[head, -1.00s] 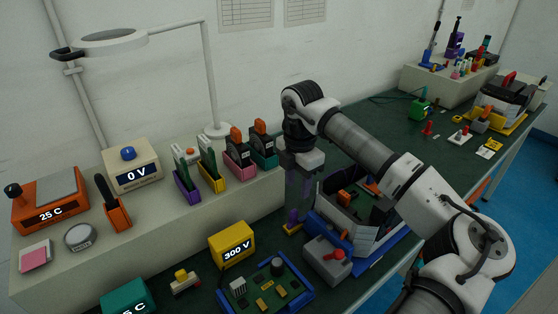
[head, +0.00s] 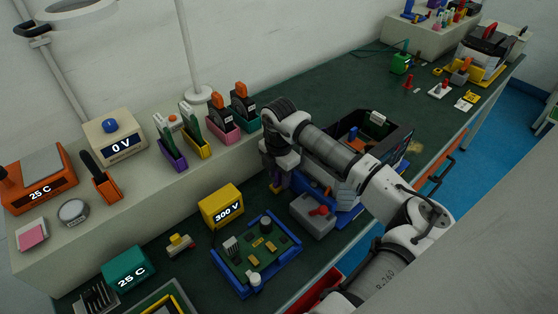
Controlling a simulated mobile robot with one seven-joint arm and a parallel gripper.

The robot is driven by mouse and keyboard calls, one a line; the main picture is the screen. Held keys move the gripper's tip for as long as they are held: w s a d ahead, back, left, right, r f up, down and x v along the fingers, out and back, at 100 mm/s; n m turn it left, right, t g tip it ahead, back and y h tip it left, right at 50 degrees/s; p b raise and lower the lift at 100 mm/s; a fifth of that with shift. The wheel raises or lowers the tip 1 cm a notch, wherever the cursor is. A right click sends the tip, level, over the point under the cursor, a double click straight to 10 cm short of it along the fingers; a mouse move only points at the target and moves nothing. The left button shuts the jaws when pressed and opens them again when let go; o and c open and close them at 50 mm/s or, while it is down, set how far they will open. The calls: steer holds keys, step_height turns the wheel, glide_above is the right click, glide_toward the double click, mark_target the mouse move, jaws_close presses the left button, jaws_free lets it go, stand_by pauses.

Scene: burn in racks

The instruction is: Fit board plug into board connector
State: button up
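My gripper (head: 279,172) points down beside the dark open box, just above a small purple and yellow piece (head: 277,188). The fingertips are small and partly hidden, so I cannot tell whether they are open or holding that piece. The dark open box (head: 401,140) has a blue base, and my arm hides part of it. A green circuit board (head: 253,259) lies in a blue tray at the front. I cannot identify the board plug or board connector with certainty.
A grey box with a red lever (head: 313,214) stands close to the gripper. A yellow 300 V meter (head: 221,207) stands to its left. Several upright boards and handled modules fill holders on the raised shelf (head: 141,185).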

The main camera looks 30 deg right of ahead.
steer(key=shift+f, duration=0.45)
jaws_close()
